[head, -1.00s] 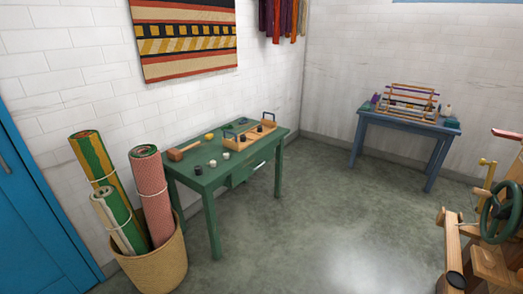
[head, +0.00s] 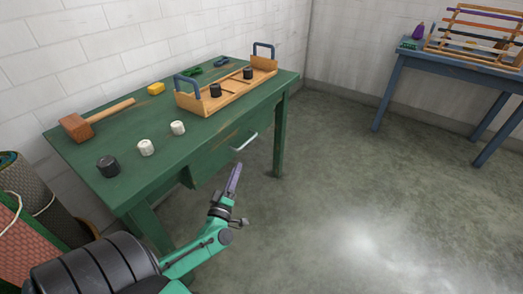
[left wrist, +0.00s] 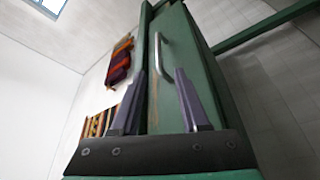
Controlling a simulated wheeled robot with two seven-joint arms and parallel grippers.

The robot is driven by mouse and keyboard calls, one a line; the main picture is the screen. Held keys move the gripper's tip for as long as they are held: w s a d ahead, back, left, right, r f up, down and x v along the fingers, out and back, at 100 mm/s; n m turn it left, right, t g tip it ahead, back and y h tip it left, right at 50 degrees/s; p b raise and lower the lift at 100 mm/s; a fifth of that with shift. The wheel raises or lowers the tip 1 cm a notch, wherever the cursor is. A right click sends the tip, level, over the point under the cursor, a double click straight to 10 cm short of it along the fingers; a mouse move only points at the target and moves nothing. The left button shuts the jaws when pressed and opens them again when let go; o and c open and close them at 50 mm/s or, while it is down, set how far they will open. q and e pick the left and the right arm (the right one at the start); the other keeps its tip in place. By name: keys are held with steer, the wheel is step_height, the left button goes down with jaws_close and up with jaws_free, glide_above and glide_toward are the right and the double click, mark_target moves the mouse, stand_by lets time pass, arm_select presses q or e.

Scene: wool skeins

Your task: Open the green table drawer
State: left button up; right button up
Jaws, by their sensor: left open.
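The green table (head: 205,139) stands against the white wall in the head view. Its drawer (head: 212,162) hangs under the near edge and looks shut. A pale bar handle (head: 246,141) is on its front. My left gripper (head: 236,169) is just in front of the drawer, below and slightly left of the handle, pointing up towards it. In the left wrist view, my left gripper (left wrist: 160,74) is open, its two purple fingers apart. The handle (left wrist: 165,55) shows between and beyond the fingertips, on the green drawer front (left wrist: 166,100). No contact is visible. My right gripper is out of view.
On the table are a mallet (head: 77,127), a yellow block (head: 156,88), several black and white pieces, and a wooden tray (head: 205,108) with blue handles. A basket of rolled rugs is at lower left. A blue table (head: 390,85) stands right. Floor between is clear.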

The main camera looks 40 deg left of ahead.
mark_target(246, 144)
arm_select(q)
steer(key=b+x, duration=0.2)
steer(key=x, duration=1)
steer(key=shift+d, duration=0.1)
steer(key=shift+w+r, duration=0.15)
steer(key=shift+w, duration=0.25)
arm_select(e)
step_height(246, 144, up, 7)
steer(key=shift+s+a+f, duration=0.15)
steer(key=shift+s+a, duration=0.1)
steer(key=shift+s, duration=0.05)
arm_select(q)
jaws_close()
